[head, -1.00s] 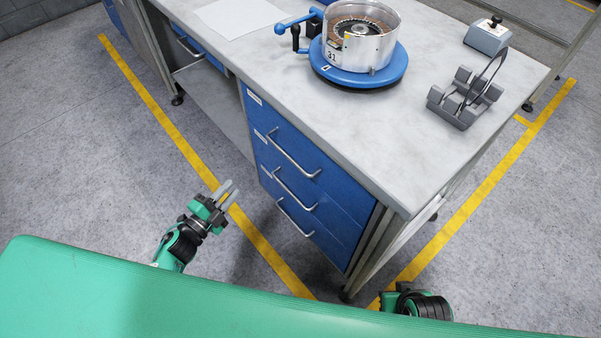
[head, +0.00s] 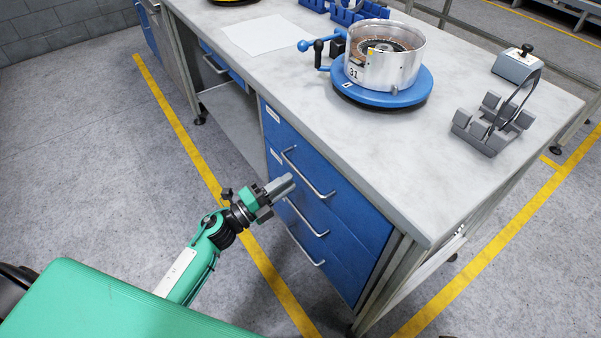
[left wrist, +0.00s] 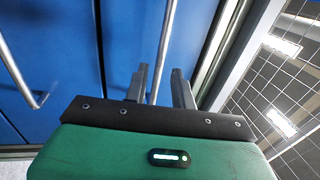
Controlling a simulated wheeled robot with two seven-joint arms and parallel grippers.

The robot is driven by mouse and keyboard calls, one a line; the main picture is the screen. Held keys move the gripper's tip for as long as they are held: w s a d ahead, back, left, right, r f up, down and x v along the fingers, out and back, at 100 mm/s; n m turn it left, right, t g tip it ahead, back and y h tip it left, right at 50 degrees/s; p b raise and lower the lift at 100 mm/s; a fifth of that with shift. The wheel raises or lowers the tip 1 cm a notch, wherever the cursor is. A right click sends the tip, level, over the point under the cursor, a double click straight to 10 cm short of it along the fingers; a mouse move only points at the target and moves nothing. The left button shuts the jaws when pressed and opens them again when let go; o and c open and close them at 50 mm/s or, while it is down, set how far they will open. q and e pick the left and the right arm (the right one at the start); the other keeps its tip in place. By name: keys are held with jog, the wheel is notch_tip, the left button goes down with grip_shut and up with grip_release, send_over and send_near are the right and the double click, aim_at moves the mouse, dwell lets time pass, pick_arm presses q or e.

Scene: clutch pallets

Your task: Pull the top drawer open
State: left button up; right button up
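The blue top drawer (head: 325,165) is closed, at the top of the drawer unit under the grey worktop. Its silver bar handle (head: 318,186) runs across its front. My left gripper (head: 286,184) is in front of the unit, beside this handle in the head view. In the left wrist view the two grey fingers (left wrist: 160,86) are apart. A handle bar (left wrist: 168,40) shows in line with the gap between them; I cannot tell whether it lies between the tips or beyond. Nothing is gripped. My right gripper is not in view.
Two lower drawers carry similar handles, the middle one (head: 308,220) and the bottom one (head: 305,250). On the worktop (head: 270,75) stand a metal drum on a blue turntable (head: 385,90), a grey stand (head: 492,125) and a switch box (head: 516,62). The floor left of the unit is clear.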

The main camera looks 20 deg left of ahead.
aim_at(300, 173)
pick_arm(q)
jog(key=shift+x, duration=2.6)
grip_shut()
